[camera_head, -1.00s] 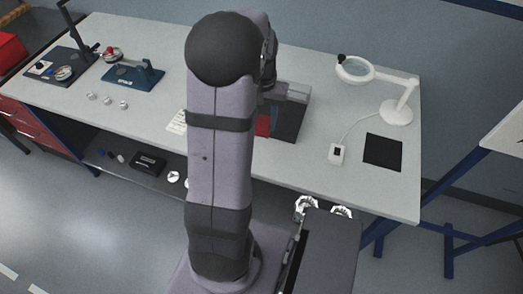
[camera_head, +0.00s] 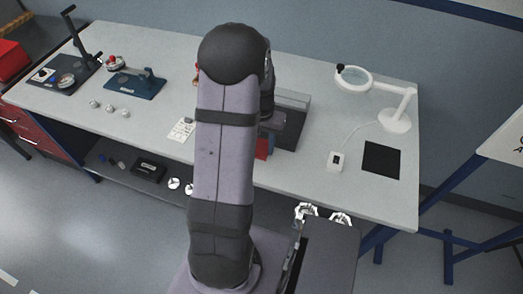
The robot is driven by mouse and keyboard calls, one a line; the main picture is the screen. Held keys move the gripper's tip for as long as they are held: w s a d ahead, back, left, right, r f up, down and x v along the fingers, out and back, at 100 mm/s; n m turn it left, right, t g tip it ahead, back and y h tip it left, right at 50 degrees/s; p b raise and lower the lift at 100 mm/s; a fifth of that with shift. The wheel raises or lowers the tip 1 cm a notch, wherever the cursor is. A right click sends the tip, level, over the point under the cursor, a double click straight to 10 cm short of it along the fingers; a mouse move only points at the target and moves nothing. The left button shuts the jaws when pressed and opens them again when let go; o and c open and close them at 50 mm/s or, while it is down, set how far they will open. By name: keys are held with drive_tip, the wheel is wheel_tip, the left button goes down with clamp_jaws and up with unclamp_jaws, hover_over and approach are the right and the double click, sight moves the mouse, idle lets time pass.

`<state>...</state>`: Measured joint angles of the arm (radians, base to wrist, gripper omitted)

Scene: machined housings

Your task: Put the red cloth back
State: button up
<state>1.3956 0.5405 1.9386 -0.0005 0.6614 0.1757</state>
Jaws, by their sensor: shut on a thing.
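My arm rises through the middle of the view, and its dark wrist shows at the right of the upper arm, over the bench (camera_head: 325,195). My gripper's fingers are hidden behind the arm, so what they hold does not show. No red cloth can be made out for certain. A small red and orange bit (camera_head: 196,80) peeks out at the left edge of my arm; I cannot tell what it is. Another red piece (camera_head: 262,148) shows below the wrist, beside the grey holder (camera_head: 291,125), partly covered.
A blue fixture (camera_head: 135,85), small metal parts (camera_head: 109,107) and a black stand (camera_head: 65,75) are at the left. The front right bench top is clear.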

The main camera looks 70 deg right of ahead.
sight(262, 147)
drive_tip(key=shift+f+p, duration=0.55)
drive_tip(key=shift+f, duration=1.5)
drive_tip(key=shift+f, duration=0.15)
drive_tip(key=o, duration=1)
drive_tip(key=shift+o, duration=0.2)
wheel_tip(262, 147, up, 12)
drive_tip(key=b, duration=0.3)
drive_tip(key=shift+r, duration=0.2)
